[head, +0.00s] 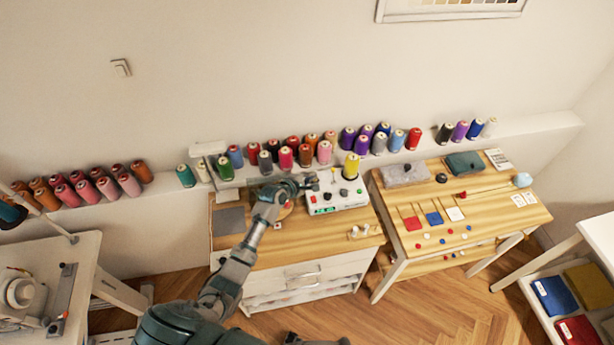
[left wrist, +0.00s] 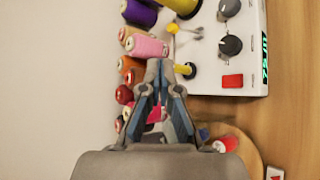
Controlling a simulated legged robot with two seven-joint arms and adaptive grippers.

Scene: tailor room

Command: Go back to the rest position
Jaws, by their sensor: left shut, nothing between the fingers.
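My left gripper (head: 309,183) is over the wooden cabinet top, at the left end of the white control box (head: 338,196). In the left wrist view the left gripper (left wrist: 161,68) has its fingers together and holds nothing. Its tips are close to a yellow peg (left wrist: 186,70) on the left part of the box; I cannot tell if they touch. The control box also shows in the left wrist view (left wrist: 210,52), with knobs and a red button. My right gripper does not clearly show in either view.
Several thread spools (head: 286,157) stand on a ledge behind the cabinet. A grey pad (head: 228,221) lies left of my arm. To the right is a second wooden table (head: 490,222) with cloth squares and buttons. A sewing machine (head: 22,295) stands at the left. Wooden floor is clear in front.

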